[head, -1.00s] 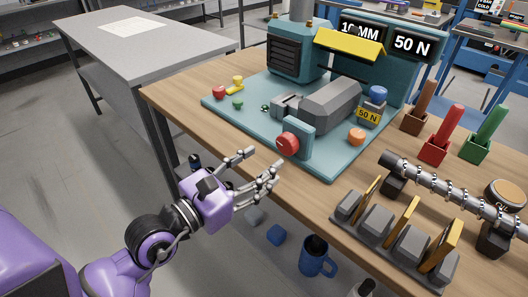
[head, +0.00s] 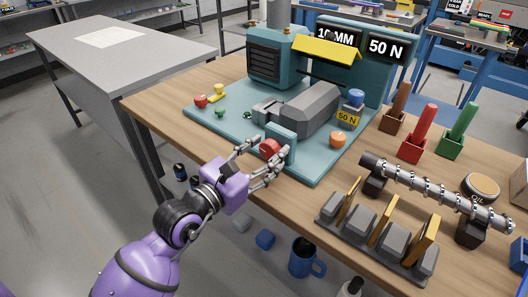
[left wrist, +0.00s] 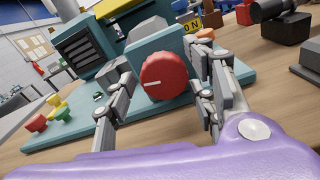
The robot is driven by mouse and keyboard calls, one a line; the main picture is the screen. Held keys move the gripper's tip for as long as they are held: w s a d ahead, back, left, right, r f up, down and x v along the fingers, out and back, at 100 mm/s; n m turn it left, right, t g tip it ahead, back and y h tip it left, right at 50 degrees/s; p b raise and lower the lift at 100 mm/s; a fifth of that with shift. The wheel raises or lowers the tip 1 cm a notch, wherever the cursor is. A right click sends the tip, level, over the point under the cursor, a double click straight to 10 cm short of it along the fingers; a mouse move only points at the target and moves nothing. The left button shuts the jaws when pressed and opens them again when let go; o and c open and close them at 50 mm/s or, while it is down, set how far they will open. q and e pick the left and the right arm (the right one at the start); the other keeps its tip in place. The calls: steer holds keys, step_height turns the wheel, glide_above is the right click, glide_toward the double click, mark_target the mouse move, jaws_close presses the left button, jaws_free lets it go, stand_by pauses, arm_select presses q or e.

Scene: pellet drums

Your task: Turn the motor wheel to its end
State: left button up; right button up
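The motor wheel is a ridged red knob (head: 269,146) on a teal upright plate (head: 283,137) at the front of the teal machine base. In the left wrist view the red knob (left wrist: 163,77) faces me, with a white mark on its left side. My left gripper (head: 271,149) is open in front of the machine. Its fingers stand on either side of the knob in the left wrist view (left wrist: 165,62), with gaps that seem to remain. I cannot tell whether any finger touches it. My right gripper is not in view.
A grey motor block (head: 310,110) lies behind the knob. Small red, yellow and green knobs (head: 219,92) sit at the base's left, and an orange knob (head: 338,139) at its right. A rack of grey blocks (head: 362,222) stands to the right. The table's front edge is below the gripper.

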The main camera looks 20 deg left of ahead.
arm_select(q)
steer(key=c, duration=1)
steer(key=shift+o, duration=0.2)
steer(key=shift+r+n+p, duration=0.1)
steer(key=shift+n+p, duration=0.3)
steer(key=shift+p, duration=0.1)
steer(key=shift+c, duration=0.2)
steer(key=o, duration=1.1)
steer(key=shift+a, duration=0.1)
steer(key=v, duration=1.2)
